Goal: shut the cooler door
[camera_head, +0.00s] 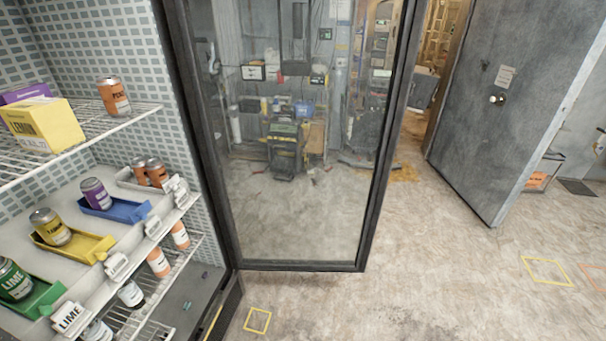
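The cooler door (374,195) is a tall glass panel in a dark frame. It stands open, hinged at the right side of the cooler and swung out over the floor. The room behind shows through its glass. The cooler (190,120) fills the left of the view, its inside and wire shelves exposed. The door's top edge is out of view, and I cannot make out a handle on it. Neither of my grippers is in view.
Shelves hold several cans, such as an orange can (115,97), a yellow lemon box (42,127) and a green lime can (14,280). A grey metal door (510,110) stands open at right. The floor (430,260) right of the cooler door is clear.

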